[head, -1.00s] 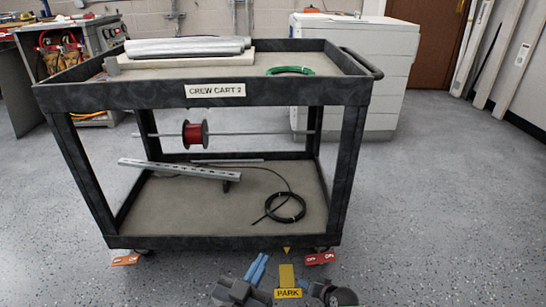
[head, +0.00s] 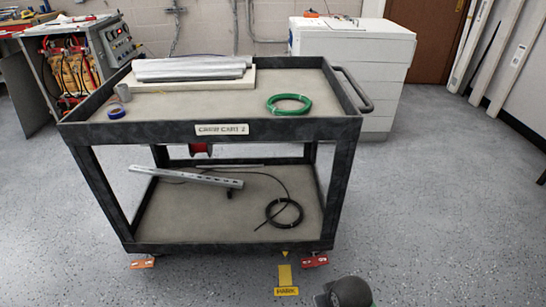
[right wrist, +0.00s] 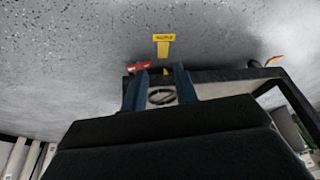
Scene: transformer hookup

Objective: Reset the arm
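No part of either gripper's fingers shows in the head view. A dark rounded part of my own arm is at the bottom edge there. In the right wrist view my right gripper (right wrist: 160,72) has its two blue fingers apart, with nothing between them. The cart's lower shelf and black cable coil show beyond the gap. My left gripper is in neither view.
A black cart (head: 270,131) stands ahead, holding metal tubes (head: 190,70), a green coil (head: 290,104) and blue tape (head: 117,113). Below lie a slotted metal channel (head: 200,178) and black cable coil (head: 284,213). A yellow floor marker (head: 285,275) is in front.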

